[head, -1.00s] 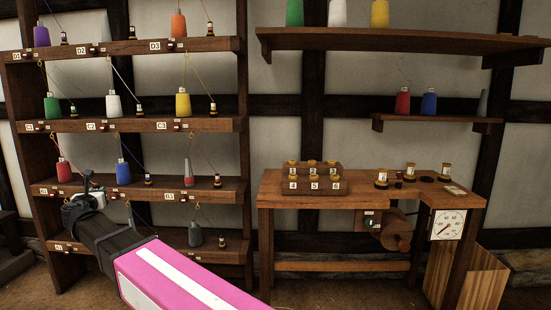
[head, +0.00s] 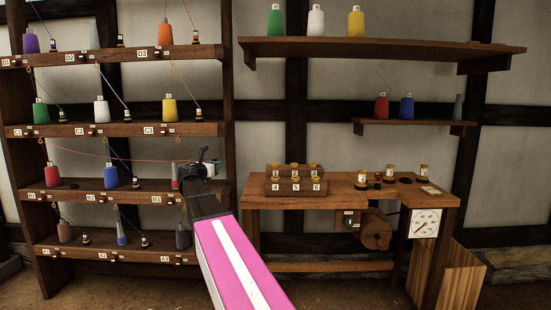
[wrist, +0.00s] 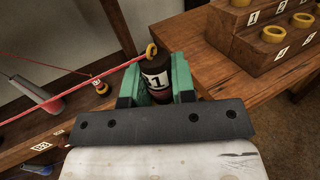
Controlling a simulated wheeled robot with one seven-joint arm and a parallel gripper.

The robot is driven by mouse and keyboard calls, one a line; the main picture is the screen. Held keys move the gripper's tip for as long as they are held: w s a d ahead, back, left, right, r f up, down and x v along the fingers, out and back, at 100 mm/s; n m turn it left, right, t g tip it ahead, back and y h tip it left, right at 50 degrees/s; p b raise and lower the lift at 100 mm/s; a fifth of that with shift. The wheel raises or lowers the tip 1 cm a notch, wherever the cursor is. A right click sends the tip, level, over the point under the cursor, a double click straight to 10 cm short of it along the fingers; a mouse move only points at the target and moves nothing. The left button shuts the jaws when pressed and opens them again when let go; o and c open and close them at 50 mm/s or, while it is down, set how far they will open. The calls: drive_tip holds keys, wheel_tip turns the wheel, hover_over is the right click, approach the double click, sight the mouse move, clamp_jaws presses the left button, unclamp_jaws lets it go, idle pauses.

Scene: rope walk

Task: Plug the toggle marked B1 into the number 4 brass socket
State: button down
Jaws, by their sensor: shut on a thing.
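The toggle (wrist: 157,80) is a dark cylinder with a yellow ring on top and a white label; only a "1" is readable. My gripper (wrist: 158,82) is shut on it between green fingers. A red thread runs from its ring leftward, towards the red cone (head: 51,175) over the B1 label. The number 4 brass socket (wrist: 274,33) is on the lower step of the wooden block, right of my gripper and apart from the toggle.
The wooden block (head: 286,187) stands on the bench (head: 345,195), with several other brass sockets. The rack (head: 130,185) with cones and threads is at left. Several jars (head: 389,173) stand on the bench's right side. Bare bench top lies left of the block.

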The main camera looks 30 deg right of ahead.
drive_tip(key=s+d+r+m+g+h, duration=0.1)
drive_tip(key=s+d+m+g, duration=0.3)
drive_tip(key=d, duration=0.9)
drive_tip(key=s+d+r+m+g+h, duration=0.1)
drive_tip(key=s+d+r+g+h, duration=0.3)
drive_tip(key=d, duration=0.9)
drive_tip(key=shift+s+f+t+y, duration=0.15)
drive_tip(key=shift+f+t+y, duration=0.2)
drive_tip(key=shift+f, duration=1)
drive_tip(key=shift+s+f+t+y, duration=0.15)
drive_tip(key=shift+f+y, duration=0.3)
drive_tip(key=shift+f, duration=0.9)
drive_tip(key=shift+s+f+t+y, duration=0.2)
drive_tip(key=shift+f+y, duration=0.2)
drive_tip(key=shift+f, duration=0.95)
drive_tip(key=shift+f, duration=0.55)
drive_tip(key=c, duration=1.2)
unclamp_jaws()
drive_tip(key=a, duration=0.3)
drive_tip(key=s+a, duration=0.1)
drive_tip(key=a, duration=0.3)
drive_tip(key=s+a, duration=0.1)
drive_tip(key=a, duration=0.2)
drive_tip(key=shift+a, duration=0.4)
